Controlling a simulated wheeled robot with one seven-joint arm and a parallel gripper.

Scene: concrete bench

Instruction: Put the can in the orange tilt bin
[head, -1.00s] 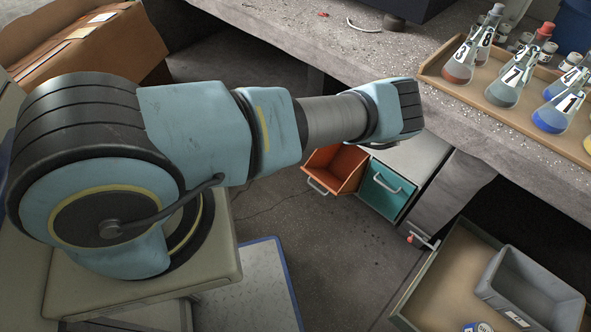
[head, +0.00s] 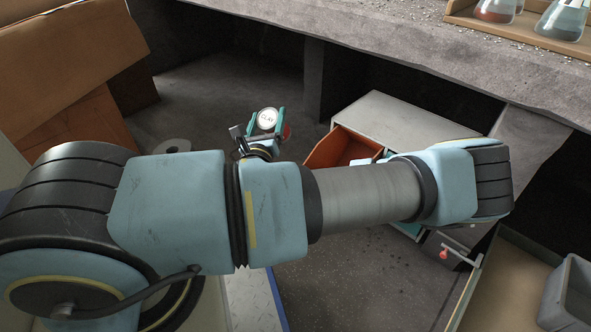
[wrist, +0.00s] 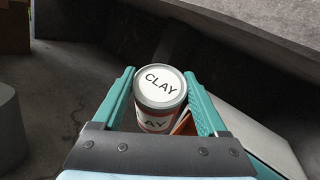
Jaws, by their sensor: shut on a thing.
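The can (head: 267,118) has a white lid marked CLAY and sits between the teal fingers of my gripper (head: 267,124). In the wrist view the can (wrist: 158,90) stands between both fingers, its lid facing the camera, and my gripper (wrist: 160,98) is shut on it. The orange tilt bin (head: 340,148) is tipped open at the front of a grey cabinet, to the right of the can in the head view. My arm covers part of the bin's lower side. A strip of orange shows behind the can in the wrist view.
The grey cabinet (head: 408,122) has a teal bin (head: 408,229), mostly hidden by my arm. A concrete bench (head: 400,38) runs above, with flasks in a tray (head: 470,20). Cardboard boxes (head: 70,70) stand at left. A grey crate (head: 572,295) is at lower right.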

